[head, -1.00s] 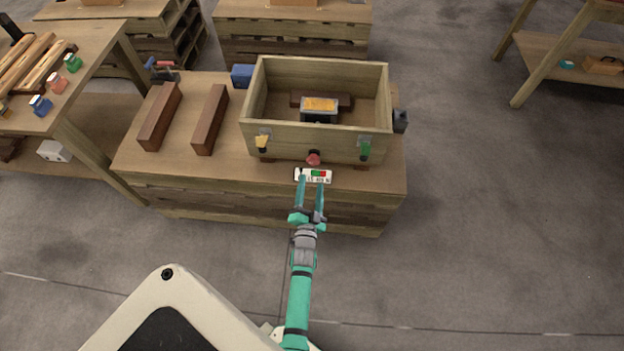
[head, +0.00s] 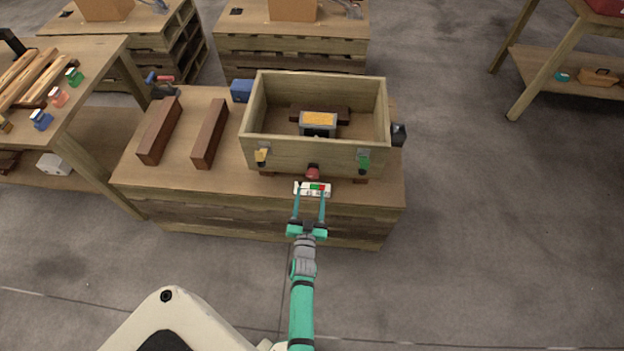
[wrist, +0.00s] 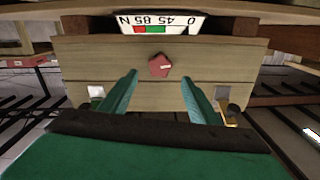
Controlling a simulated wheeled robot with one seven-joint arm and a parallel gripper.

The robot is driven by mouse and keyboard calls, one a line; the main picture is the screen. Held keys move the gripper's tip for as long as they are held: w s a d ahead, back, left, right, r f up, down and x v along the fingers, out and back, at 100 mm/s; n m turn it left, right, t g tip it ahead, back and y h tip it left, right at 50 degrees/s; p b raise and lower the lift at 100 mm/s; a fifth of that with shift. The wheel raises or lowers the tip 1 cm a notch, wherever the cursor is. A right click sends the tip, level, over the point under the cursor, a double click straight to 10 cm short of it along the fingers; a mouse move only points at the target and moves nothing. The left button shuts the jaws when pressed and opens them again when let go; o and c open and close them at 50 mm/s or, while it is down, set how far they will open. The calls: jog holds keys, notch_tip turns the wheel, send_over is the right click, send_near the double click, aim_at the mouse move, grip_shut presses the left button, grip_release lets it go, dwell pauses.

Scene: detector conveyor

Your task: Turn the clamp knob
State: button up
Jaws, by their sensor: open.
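The clamp knob appears to be the small red knob (head: 313,172) low in the middle of the front wall of the wooden box (head: 262,145). In the wrist view the red knob (wrist: 160,65) shows a pale mark on its face. A white label (head: 313,189) with green and red fields sits below it; in the wrist view the label (wrist: 162,24) reads 0, 45, 85, N upside down. My gripper (head: 309,191) is open and empty, in front of the box. In the wrist view the fingers (wrist: 158,78) point toward the knob, spread to either side, without touching it.
A yellow latch (head: 262,156) and a green latch (head: 363,161) flank the knob on the box front. A block with a yellow top (head: 318,119) is inside the box. Two brown bars (head: 209,134) lie on the bench at left. Open floor lies to the right.

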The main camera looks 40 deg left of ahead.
aim_at(312, 176)
jog(key=x, duration=0.7)
jog(key=shift+w+a, duration=0.2)
jog(key=shift+w, duration=0.1)
jog(key=shift+c, duration=0.7)
jog(key=c, duration=0.9)
